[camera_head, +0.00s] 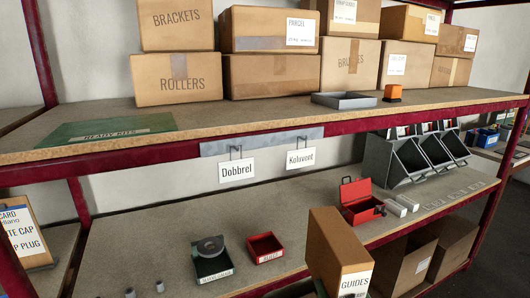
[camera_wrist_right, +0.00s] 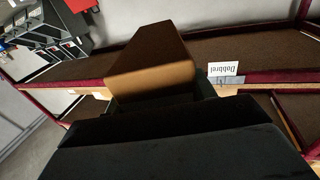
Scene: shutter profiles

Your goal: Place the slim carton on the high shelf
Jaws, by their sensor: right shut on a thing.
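The slim carton (camera_head: 335,250) is a tall brown box labelled GUIDES, upright in front of the lower shelf at bottom centre of the head view. In the right wrist view the carton (camera_wrist_right: 152,62) stands out beyond my right gripper (camera_wrist_right: 158,98), whose dark jaws are shut on it. The carton's lower end is cut off in the head view, and my right gripper is mostly hidden there. The high shelf (camera_head: 235,118) has a red front edge and is above and behind the carton. My left gripper is in neither view.
Stacked cartons (camera_head: 270,75) fill the back of the high shelf. A green READY KITS mat (camera_head: 110,128), grey tray (camera_head: 343,100) and orange item (camera_head: 393,93) lie nearer its front. Bare board lies between mat and tray. Hanging signs (camera_head: 237,168), a red toolbox (camera_head: 360,200) and bins are below.

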